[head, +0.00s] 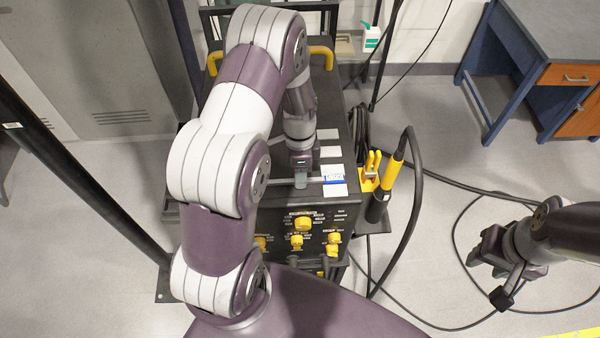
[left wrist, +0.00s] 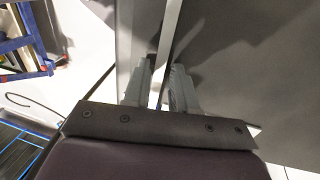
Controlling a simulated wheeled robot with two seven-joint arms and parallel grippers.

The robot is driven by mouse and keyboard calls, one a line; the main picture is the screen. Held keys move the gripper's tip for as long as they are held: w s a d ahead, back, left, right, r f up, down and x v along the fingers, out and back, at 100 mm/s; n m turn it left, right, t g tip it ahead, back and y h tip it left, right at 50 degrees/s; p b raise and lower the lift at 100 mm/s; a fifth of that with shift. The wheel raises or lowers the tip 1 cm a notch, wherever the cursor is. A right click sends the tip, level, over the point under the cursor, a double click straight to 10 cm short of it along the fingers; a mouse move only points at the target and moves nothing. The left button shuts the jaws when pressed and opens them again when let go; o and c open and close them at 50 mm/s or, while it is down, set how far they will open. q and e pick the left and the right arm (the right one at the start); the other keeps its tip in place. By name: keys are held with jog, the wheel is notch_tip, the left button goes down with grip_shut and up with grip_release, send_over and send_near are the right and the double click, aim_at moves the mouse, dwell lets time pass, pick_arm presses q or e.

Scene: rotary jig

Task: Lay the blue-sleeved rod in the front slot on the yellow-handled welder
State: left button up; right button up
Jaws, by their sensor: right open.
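The yellow-handled welder (head: 270,110) is a dark box with two yellow handles, below my left arm. My left gripper (head: 301,180) points down over its top, near the front. It appears shut on a thin pale rod, which shows between its fingers in the left wrist view (left wrist: 167,45). In the head view a blue strip (head: 334,181), seemingly the rod's sleeve, shows right of the fingers beside white labels. My arm hides much of the top, and I cannot make out the front slot or whether the rod touches it. My right gripper (head: 495,262) is open, away at the right.
A yellow-and-black torch (head: 393,172) stands in a holder at the welder's right side, with black cables looping over the floor. Yellow knobs (head: 303,223) are on the front panel. A blue desk (head: 520,60) stands at the back right.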

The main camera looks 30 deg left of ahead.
dwell(0.4)
pick_arm(q)
jog(key=shift+r, duration=0.15)
jog(key=shift+w+a+r, duration=0.1)
jog(key=shift+w+r, duration=0.1)
jog(key=shift+r, duration=0.15)
notch_tip(320, 180, up, 10)
jog(key=w+b, duration=0.1)
jog(key=b, duration=0.1)
jog(key=s+d+n+t, duration=0.1)
jog(key=s+d+n, duration=0.1)
jog(key=s+n, duration=0.3)
jog(key=s+d+r+n+t+y, duration=0.1)
jog(key=s+d+n+t, duration=0.1)
jog(key=s+n, duration=0.3)
jog(key=shift+s+d+n+b, duration=0.15)
jog(key=shift+d+n+b, duration=0.25)
jog(key=shift+d+n, duration=0.4)
